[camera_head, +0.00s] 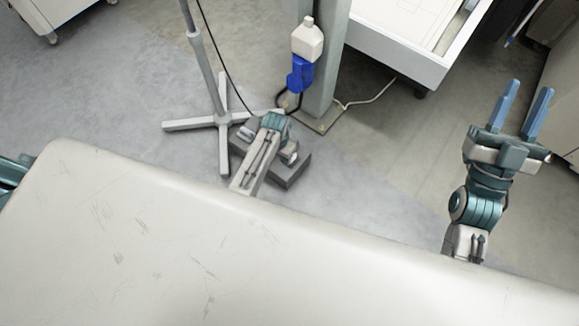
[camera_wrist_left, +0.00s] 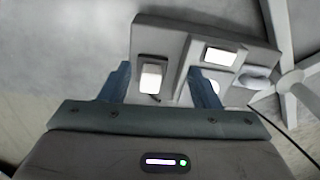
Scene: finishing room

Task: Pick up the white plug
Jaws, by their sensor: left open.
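The white plug (camera_wrist_left: 151,78) shows in the left wrist view, sitting in a dark-edged socket on a grey floor box (camera_wrist_left: 176,40). A short dark cord shows beside it. My left gripper (camera_wrist_left: 159,84) is open, with one blue finger on each side of the plug in that view. I cannot tell whether they touch it. In the head view the grey box (camera_head: 293,178) lies on the floor under my left gripper (camera_head: 270,122), which hides the plug and its own fingertips. My right gripper (camera_head: 528,88) is open and empty at the right.
A grey stand (camera_head: 222,122) with splayed feet is close to the box. A post (camera_head: 328,60) carries a white bottle (camera_head: 307,42) in a blue holder (camera_head: 299,74). A white cabinet (camera_head: 400,50) stands behind. A pale scratched surface (camera_head: 150,240) fills the foreground.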

